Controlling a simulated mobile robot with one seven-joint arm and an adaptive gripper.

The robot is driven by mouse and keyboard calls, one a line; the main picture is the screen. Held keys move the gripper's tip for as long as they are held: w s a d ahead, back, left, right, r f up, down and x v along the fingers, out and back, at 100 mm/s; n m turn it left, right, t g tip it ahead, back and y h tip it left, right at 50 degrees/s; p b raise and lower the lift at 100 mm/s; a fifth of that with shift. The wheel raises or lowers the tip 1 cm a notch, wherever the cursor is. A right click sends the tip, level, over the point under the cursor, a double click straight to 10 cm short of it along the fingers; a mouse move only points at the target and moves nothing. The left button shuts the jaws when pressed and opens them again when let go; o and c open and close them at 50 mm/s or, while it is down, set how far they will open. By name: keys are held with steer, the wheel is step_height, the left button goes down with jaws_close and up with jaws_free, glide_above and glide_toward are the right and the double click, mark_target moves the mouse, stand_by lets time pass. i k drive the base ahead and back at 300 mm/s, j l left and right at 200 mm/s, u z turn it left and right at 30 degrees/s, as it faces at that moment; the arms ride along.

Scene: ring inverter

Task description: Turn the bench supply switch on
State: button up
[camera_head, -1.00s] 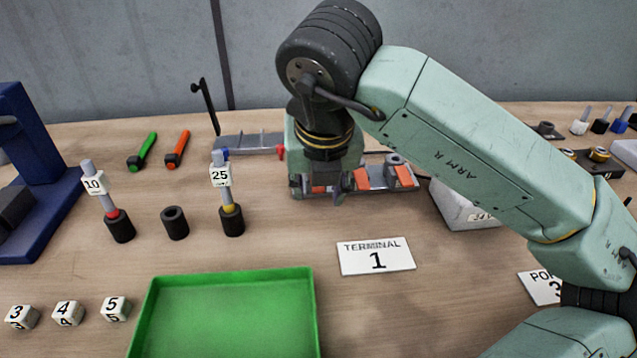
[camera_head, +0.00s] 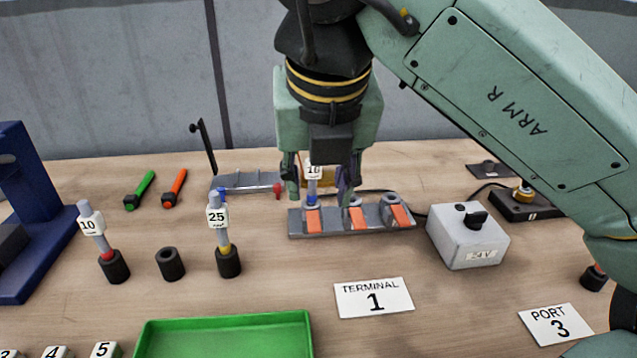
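The bench supply appears to be the white box (camera_head: 463,247) labelled 24V, right of the terminal block, with a black rotary knob (camera_head: 474,219) on top. The knob's marking is too small to read. My gripper (camera_head: 320,190) points down over the left part of the grey terminal block (camera_head: 350,218), left of the box and apart from it. Its fingers are spread. A grey piece with a white label, apparently 16 (camera_head: 313,172), stands upright at the block's left orange lever, between or just behind the fingers, with no clear contact.
My arm crosses the upper right, above the box. A black unit (camera_head: 525,205) with a brass post stands right of the box, with cables behind. Signs TERMINAL 1 (camera_head: 374,297) and PORT 3 (camera_head: 556,325) lie in front. A green tray (camera_head: 225,325) and holders (camera_head: 170,264) are at left.

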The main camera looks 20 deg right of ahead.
mark_target(474, 221)
steer(key=k+j, duration=0.2)
steer(key=k, duration=0.3)
steer(key=k+j, duration=0.2)
steer(key=k, duration=0.25)
steer(key=k+j, duration=0.2)
steer(key=k, duration=0.3)
